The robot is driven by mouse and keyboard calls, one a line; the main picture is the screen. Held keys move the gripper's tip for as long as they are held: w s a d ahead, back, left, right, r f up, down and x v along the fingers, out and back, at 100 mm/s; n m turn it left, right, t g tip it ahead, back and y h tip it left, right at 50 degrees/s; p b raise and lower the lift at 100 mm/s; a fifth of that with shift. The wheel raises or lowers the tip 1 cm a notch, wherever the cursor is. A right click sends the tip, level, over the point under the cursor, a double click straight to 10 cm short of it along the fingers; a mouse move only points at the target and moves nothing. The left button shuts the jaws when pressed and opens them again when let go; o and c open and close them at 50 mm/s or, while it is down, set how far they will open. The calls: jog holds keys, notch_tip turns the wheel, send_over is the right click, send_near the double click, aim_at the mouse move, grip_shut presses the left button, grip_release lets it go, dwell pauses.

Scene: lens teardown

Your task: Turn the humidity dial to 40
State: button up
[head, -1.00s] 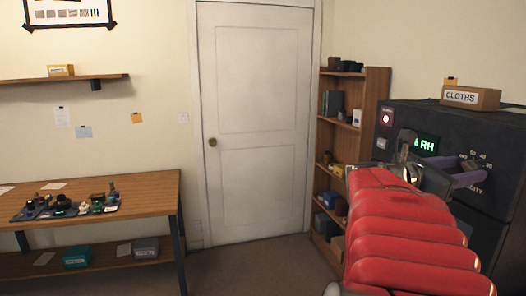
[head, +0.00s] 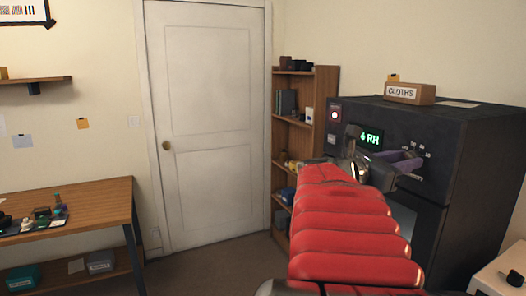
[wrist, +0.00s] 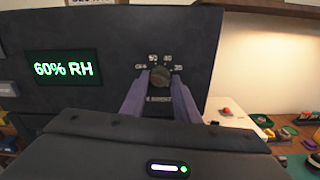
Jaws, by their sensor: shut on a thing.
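The humidity dial (wrist: 160,76) is a small dark round knob on the front of the black cabinet (wrist: 207,60). Small number labels arc above it, too small to read surely. The green display (wrist: 64,68) to its left reads 60% RH; it also shows in the head view (head: 369,138). My gripper (wrist: 159,84) has purple fingers, one on each side of the dial, shut on it. In the head view my gripper (head: 404,162) reaches the cabinet front, and my red arm hides part of it; the dial is hard to make out there.
A cardboard box marked CLOTHS (head: 410,94) sits on the cabinet. A wooden shelf (head: 325,100) stands left of it, beside the white door (head: 210,120). A workbench (head: 100,195) with small parts is at the left. Floor (head: 215,270) is clear before the door.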

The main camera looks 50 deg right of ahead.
jog(key=shift+d, duration=0.2)
jog(key=shift+w+m, duration=0.1)
jog(key=shift+m, duration=0.6)
jog(key=m, duration=0.3)
jog(key=shift+r+m, duration=0.1)
jog(key=shift+m, duration=0.3)
jog(key=m, duration=0.3)
jog(key=shift+m, duration=0.4)
jog(key=m, duration=0.3)
jog(key=shift+m, duration=0.3)
jog(key=m, duration=0.4)
jog(key=shift+c, duration=0.2)
jog(key=shift+m, duration=0.5)
jog(key=shift+f, duration=0.35)
